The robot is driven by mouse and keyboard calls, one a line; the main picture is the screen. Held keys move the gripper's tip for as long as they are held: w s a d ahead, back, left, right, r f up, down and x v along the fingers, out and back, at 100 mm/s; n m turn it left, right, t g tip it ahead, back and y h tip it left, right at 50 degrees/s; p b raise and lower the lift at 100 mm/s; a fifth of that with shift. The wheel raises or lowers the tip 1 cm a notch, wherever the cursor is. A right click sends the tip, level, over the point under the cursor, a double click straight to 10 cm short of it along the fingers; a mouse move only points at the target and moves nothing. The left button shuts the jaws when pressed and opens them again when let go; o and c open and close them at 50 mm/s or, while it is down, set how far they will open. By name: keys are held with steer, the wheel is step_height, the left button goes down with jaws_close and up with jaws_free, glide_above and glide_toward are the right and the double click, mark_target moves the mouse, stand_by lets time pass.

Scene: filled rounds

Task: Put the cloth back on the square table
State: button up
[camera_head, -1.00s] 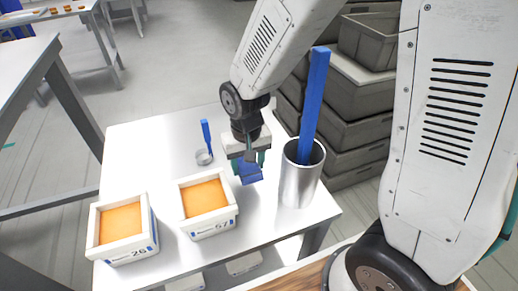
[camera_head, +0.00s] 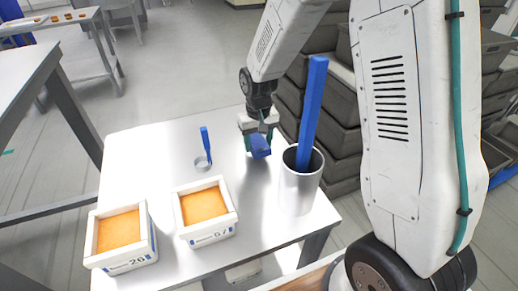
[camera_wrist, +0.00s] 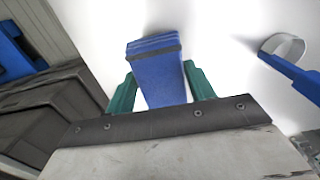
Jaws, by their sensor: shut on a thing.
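The blue cloth, a folded block with a dark band, is between the teal fingers of my gripper (camera_head: 259,131). It hangs below the fingers in the head view (camera_head: 261,147) and sticks out past them in the wrist view (camera_wrist: 157,75). My gripper (camera_wrist: 160,92) is shut on it. The square table (camera_head: 150,160) has a pale, shiny top. The cloth is over the table's back right part, behind and left of the metal canister. I cannot tell whether the cloth touches the tabletop.
A metal canister (camera_head: 299,190) with a tall blue bar (camera_head: 311,100) stands close on the right. A small ring tool with a blue handle (camera_head: 205,140) is to the left. Two white boxes (camera_head: 121,236) (camera_head: 206,211) with orange contents stand in front. Grey crates (camera_head: 335,130) are stacked behind.

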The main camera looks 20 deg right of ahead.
mark_target(259, 142)
steer(key=shift+w+d+f, duration=0.1)
steer(key=shift+f, duration=1.7)
steer(key=shift+f, duration=0.15)
steer(key=o, duration=1)
step_height(259, 142, up, 12)
steer(key=shift+r, duration=0.15)
